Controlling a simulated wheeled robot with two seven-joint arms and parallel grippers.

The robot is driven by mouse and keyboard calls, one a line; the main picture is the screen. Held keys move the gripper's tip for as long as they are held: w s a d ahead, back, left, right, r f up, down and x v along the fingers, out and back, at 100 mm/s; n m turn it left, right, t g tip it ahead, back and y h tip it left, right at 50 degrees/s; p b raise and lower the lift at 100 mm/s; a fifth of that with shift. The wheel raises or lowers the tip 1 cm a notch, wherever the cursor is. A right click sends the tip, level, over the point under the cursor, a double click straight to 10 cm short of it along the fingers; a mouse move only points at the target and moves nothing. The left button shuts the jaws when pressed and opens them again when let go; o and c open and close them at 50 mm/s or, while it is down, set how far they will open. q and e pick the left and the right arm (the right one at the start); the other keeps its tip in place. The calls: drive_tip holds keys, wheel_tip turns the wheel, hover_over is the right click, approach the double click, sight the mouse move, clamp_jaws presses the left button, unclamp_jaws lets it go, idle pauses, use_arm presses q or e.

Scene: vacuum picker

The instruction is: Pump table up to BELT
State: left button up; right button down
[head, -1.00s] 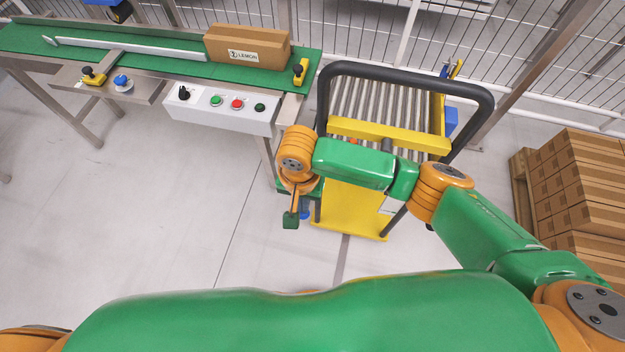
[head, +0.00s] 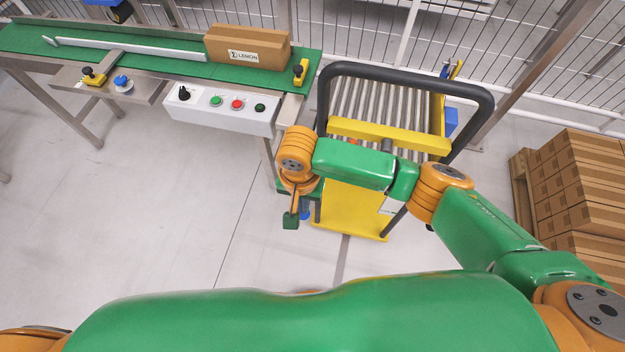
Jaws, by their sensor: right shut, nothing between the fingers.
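The lift table (head: 345,213) is yellow with a roller top (head: 375,104) and a black push handle (head: 480,95). It stands against the right end of the green belt conveyor (head: 150,62). My right arm reaches across the table's near side. My right gripper (head: 290,221) points down at the table's near left side, shut and empty. Behind it a green part and a small blue part show low on the table; whether the gripper touches them I cannot tell. The table's pump pedal cannot be made out clearly. My left gripper is out of view.
A LEMON carton (head: 246,47) lies on the belt's right end, beside a yellow clamp (head: 300,72). A control box (head: 222,108) with buttons hangs at the belt's front. Stacked cartons (head: 580,190) stand on the right. A wire fence runs behind.

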sight(303, 217)
idle(0.4)
drive_tip(key=shift+s+f+b, duration=0.1)
drive_tip(key=shift+f+b, duration=0.65)
drive_tip(key=shift+f, duration=0.6)
drive_tip(key=shift+s+a+f+b, duration=0.15)
drive_tip(key=shift+f+b, duration=0.1)
drive_tip(key=shift+f, duration=0.5)
drive_tip(key=shift+s+d+f+b, duration=0.1)
drive_tip(key=shift+s+f+b, duration=0.1)
drive_tip(key=shift+f, duration=0.5)
drive_tip(key=shift+a+f+b, duration=0.1)
drive_tip(key=shift+f+b, duration=0.75)
drive_tip(key=shift+f, duration=0.7)
